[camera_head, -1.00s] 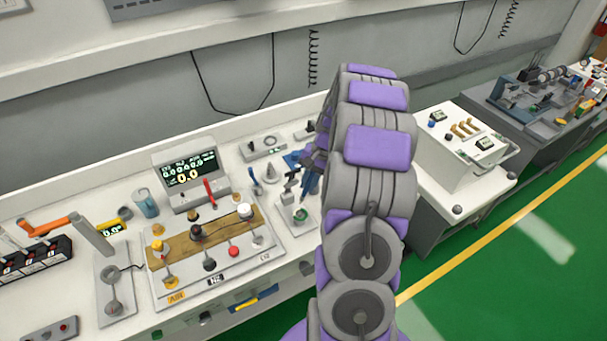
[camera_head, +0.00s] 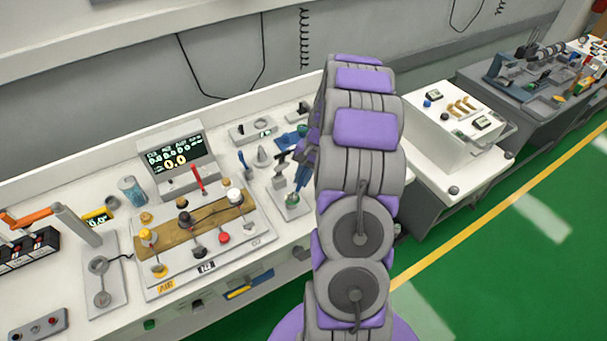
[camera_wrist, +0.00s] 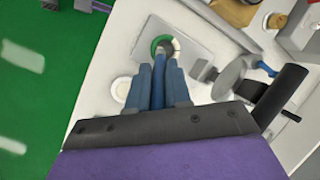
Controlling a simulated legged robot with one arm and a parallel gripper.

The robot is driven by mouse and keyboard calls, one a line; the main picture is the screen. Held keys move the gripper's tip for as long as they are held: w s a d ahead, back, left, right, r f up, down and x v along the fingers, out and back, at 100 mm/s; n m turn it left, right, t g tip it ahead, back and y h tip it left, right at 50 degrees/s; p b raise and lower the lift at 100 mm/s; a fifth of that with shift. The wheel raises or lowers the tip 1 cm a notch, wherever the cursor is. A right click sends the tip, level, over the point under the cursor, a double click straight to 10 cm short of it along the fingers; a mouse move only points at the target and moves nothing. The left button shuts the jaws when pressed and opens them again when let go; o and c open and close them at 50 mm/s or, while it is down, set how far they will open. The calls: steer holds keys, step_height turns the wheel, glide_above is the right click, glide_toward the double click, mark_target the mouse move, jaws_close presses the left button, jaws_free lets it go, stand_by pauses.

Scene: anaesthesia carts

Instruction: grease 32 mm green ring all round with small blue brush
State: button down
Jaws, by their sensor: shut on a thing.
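The green ring (camera_wrist: 158,41) sits on a light grey plate (camera_wrist: 193,52) on the cart top. In the head view the ring (camera_head: 291,199) is small and partly hidden by my gripper and the brush. My gripper (camera_wrist: 158,76) has blue fingers and is shut on the slim blue brush (camera_wrist: 158,88), which shows between them. The brush points at the near rim of the ring and overlaps it in the wrist view; whether it touches cannot be told. In the head view my gripper (camera_head: 301,172) is just above the plate, partly hidden by my arm. No grease can be made out.
A panel with a wooden strip and several coloured knobs (camera_head: 223,238) lies left of the plate. A display box (camera_head: 174,158) stands behind it. A grey disc-shaped part (camera_wrist: 229,77) and a black handle (camera_wrist: 280,96) are close right of my gripper. A white round lid (camera_wrist: 122,88) is on its left.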

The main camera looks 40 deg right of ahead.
steer(key=shift+a, duration=1.4)
steer(key=shift+d+f, duration=0.2)
steer(key=shift+d, duration=0.35)
steer(key=shift+d+f, duration=0.2)
steer(key=shift+d, duration=0.35)
steer(key=shift+a, duration=0.95)
steer(key=shift+d+f, duration=0.1)
steer(key=shift+d, duration=0.7)
steer(key=shift+a+r+p, duration=0.3)
steer(key=shift+r, duration=0.3)
steer(key=shift+a+r+p, duration=0.25)
steer(key=shift+a+r, duration=0.05)
steer(key=shift+r, duration=0.25)
steer(key=shift+p+v, duration=0.7)
steer(key=shift+v, duration=0.75)
steer(key=shift+w+a+r+p, duration=0.15)
steer(key=shift+r+p, duration=0.15)
steer(key=shift+r, duration=0.35)
steer(key=shift+a+r, duration=0.25)
steer(key=shift+r, duration=0.2)
steer(key=shift+d+f, duration=0.1)
steer(key=shift+d, duration=0.2)
